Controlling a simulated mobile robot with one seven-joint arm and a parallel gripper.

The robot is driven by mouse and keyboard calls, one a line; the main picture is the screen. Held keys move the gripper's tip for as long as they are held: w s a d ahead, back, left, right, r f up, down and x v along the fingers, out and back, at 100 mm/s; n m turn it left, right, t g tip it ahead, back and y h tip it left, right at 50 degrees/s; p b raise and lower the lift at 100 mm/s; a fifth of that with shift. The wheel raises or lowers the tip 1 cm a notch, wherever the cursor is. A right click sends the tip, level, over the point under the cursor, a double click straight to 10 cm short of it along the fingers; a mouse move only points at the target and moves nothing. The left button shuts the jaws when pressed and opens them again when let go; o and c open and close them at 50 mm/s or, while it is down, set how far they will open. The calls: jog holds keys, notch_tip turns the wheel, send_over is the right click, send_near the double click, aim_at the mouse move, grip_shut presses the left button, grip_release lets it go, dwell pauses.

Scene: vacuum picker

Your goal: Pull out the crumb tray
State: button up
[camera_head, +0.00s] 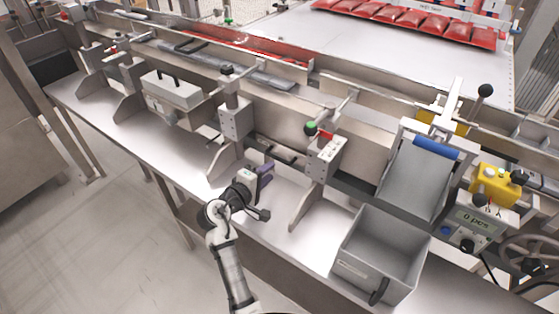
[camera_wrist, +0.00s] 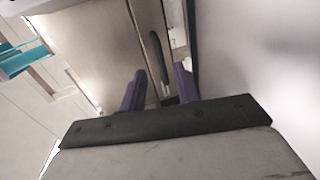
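A dark handle bar (camera_head: 275,150) shows under the conveyor of the machine, between two metal supports; it looks like the crumb tray's handle, though the tray body is hidden. In the wrist view a black handle (camera_wrist: 158,58) stands on a flat metal face, ahead of my fingertips and between their lines. My gripper (camera_wrist: 157,88) has its two purple fingers apart with nothing between them. In the head view my gripper (camera_head: 265,172) is just above the metal shelf, in front of and below the dark bar, apart from it.
A metal support leg (camera_head: 308,195) stands right of my gripper and another (camera_head: 222,160) left of it. A grey open bin (camera_head: 350,270) with a black handle sits farther right on the shelf (camera_head: 275,225).

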jog(key=p+x, duration=0.1)
jog(key=x, duration=0.6)
grip_shut()
